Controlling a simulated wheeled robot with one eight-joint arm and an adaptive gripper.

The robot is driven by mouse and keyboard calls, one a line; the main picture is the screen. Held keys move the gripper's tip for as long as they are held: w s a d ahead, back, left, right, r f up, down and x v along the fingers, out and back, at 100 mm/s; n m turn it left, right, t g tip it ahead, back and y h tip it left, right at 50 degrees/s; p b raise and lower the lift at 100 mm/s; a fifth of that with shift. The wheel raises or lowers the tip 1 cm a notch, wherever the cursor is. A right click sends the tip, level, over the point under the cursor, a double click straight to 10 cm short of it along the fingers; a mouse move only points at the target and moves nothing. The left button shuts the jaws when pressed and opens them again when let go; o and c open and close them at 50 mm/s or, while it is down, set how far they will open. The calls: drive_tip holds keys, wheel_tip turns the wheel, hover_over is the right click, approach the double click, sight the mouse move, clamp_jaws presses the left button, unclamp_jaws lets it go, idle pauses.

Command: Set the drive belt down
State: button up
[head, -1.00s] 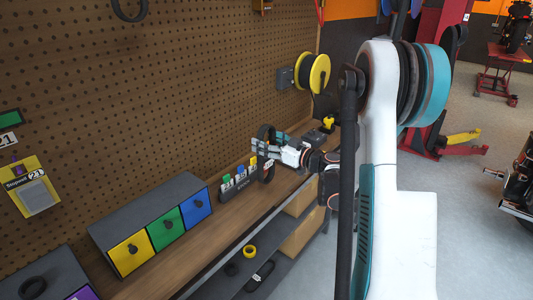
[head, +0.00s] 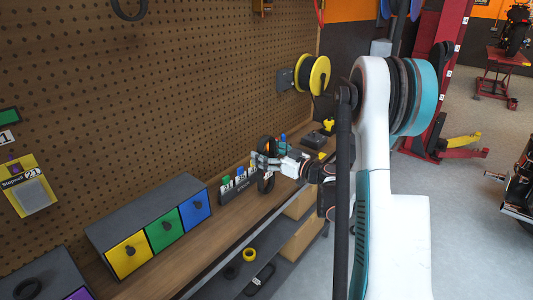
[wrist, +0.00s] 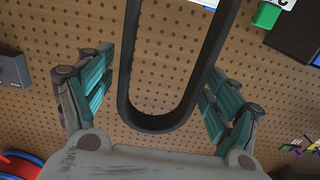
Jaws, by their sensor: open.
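The drive belt (head: 266,185) is a black elongated loop. In the head view it stands upright at my gripper (head: 262,163), close to the workbench (head: 243,218), partly hidden by the fingers. In the wrist view the belt's rounded end (wrist: 158,122) hangs between the teal fingers of my gripper (wrist: 162,72). The fingers are spread, with gaps on both sides of the belt. The loop's other end is cut off. I cannot tell whether the belt's lower end touches the bench.
A rack with coloured tags (head: 226,196) stands just left of the belt. A drawer box (head: 137,213) is farther left on the bench. Behind is a pegboard (head: 200,80) with a yellow reel (head: 320,75). A shelf below holds a yellow ring (head: 249,254).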

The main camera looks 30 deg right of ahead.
drive_tip(key=shift+r, duration=0.1)
drive_tip(key=p+v, duration=0.2)
drive_tip(key=v, duration=1)
drive_tip(key=shift+r, duration=0.1)
idle(1.1)
